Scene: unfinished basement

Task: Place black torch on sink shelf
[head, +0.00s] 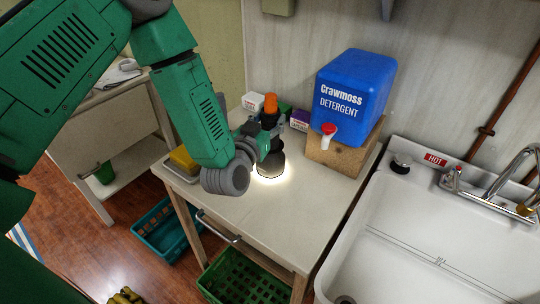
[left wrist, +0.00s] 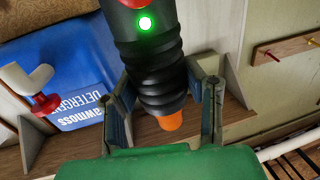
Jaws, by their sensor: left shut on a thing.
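The black torch (head: 271,163) is upright in the head view, with an orange end (head: 270,104) on top and its lit end facing down. My left gripper (head: 268,140) is shut around its ribbed body. Light glows on the pale table top (head: 225,212) right under the torch; I cannot tell whether it touches the table. In the left wrist view, the torch (left wrist: 150,65) sits between the fingers of my left gripper (left wrist: 165,92), with a green light on its side. The white sink (head: 405,245) is to the right of the table. My right gripper is not in view.
A blue detergent container (head: 350,90) stands on a wooden block (head: 340,152) at the table's back right. Small boxes (head: 253,102) stand behind the torch, and a yellow sponge (head: 184,160) lies in a tray at the left. The table's front is clear. A green crate (head: 245,278) is below.

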